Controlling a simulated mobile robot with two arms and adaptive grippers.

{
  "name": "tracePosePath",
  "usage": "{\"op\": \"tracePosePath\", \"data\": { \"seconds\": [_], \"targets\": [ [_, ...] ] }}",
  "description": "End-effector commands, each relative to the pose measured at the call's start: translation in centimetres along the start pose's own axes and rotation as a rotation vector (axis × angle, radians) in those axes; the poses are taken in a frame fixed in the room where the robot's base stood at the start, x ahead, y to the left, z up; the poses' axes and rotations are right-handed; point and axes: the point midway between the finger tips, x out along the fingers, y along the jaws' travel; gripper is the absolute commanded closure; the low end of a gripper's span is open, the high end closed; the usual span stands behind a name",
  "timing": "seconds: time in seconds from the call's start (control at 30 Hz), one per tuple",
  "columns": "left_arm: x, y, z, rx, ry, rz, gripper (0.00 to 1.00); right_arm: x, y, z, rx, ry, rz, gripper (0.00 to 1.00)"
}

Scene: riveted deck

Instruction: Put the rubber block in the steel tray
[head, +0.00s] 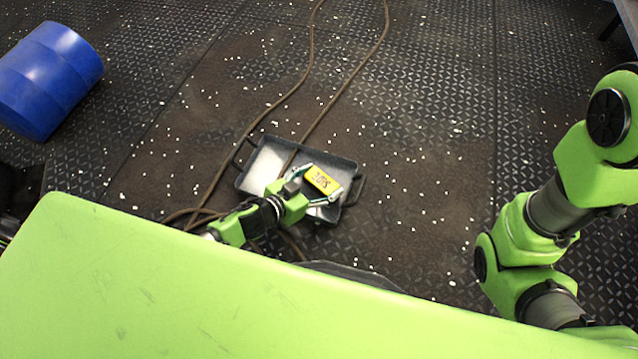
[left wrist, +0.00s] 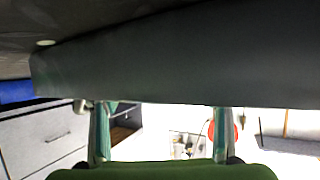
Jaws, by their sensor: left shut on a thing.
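The rubber block is yellow on top with dark lettering (head: 321,180) and shows in the head view at the right part of the steel tray. The steel tray (head: 264,168) is dark-walled with a pale bare floor and a handle at each end. My left gripper (head: 325,184) reaches over the tray's near wall and is shut on the block, a finger on each side. Whether the block touches the tray floor cannot be told. In the left wrist view a dark grey band, apparently the tray wall, hides the fingertips and the block. My right gripper is out of view.
A blue barrel (head: 48,80) lies at the upper left. Brown cables (head: 297,88) run across the floor to the tray. The dark deck (head: 440,110) right of the tray is clear except for scattered pale specks. My right arm stands at the right edge.

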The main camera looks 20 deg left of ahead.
Motion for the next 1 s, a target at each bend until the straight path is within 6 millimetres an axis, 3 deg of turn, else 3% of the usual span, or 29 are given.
{"op": "tracePosePath", "data": {
  "seconds": [0.37,0.4,0.47,0.87,1.0],
  "targets": [
    [0.1,0.0,0.3,-0.001,0.001,0.0,0.55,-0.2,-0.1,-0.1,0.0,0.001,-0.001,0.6],
    [0.1,0.0,0.3,-0.001,0.0,-0.001,0.26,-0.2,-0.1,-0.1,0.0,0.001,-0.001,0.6],
    [0.1,0.0,0.3,0.0,0.0,-0.001,0.14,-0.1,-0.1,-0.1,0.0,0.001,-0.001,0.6],
    [-0.1,0.0,-0.3,0.001,0.0,0.0,0.14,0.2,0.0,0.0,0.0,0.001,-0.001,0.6],
    [-2.0,0.0,-0.2,-0.004,-0.004,-0.001,0.14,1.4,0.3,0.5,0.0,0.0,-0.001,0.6]
  ]
}}
